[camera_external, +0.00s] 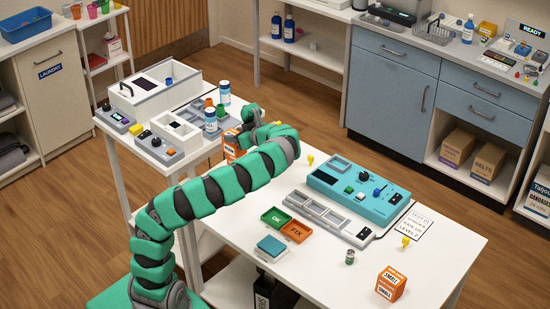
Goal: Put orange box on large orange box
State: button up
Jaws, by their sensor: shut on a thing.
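An orange box with white label bands (232,145) is at the back left of the white table, beside the grey-and-white equipment. My gripper (244,134) is at this box and shut on it; the fingers and wrist hide part of its right side. I cannot tell whether the box is lifted or resting on something. Another orange box with white printed labels (391,285) stands upright at the table's front right, well apart from my gripper. Its top is bare. Which of the two is larger is hard to tell from this view.
A teal control panel (358,190), a grey slotted tray (330,216), a green OK tray (276,218) and an orange FIX tray (296,231) occupy the table's middle. A small jar (350,257) and a yellow piece (405,241) lie near the front box. Bottles (211,120) stand near my gripper.

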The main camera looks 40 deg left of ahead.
jog(key=shift+w+a+f+b, duration=0.2)
jog(key=shift+w+f, duration=0.25)
jog(key=shift+f, duration=0.2)
jog(key=shift+w+a+f+b, duration=0.1)
jog(key=shift+w+f+b, duration=0.1)
jog(key=shift+w+f, duration=0.35)
jog(key=shift+w+a+f+b, duration=0.2)
jog(key=shift+w+f, duration=0.15)
jog(key=shift+f, duration=0.35)
jog(key=o, duration=1)
jog(key=shift+d+r, duration=0.15)
jog(key=shift+d, duration=0.1)
jog(key=p+v, duration=0.1)
jog(key=v, duration=1)
jog(key=shift+d+p, duration=0.3)
jog(key=shift+p, duration=0.05)
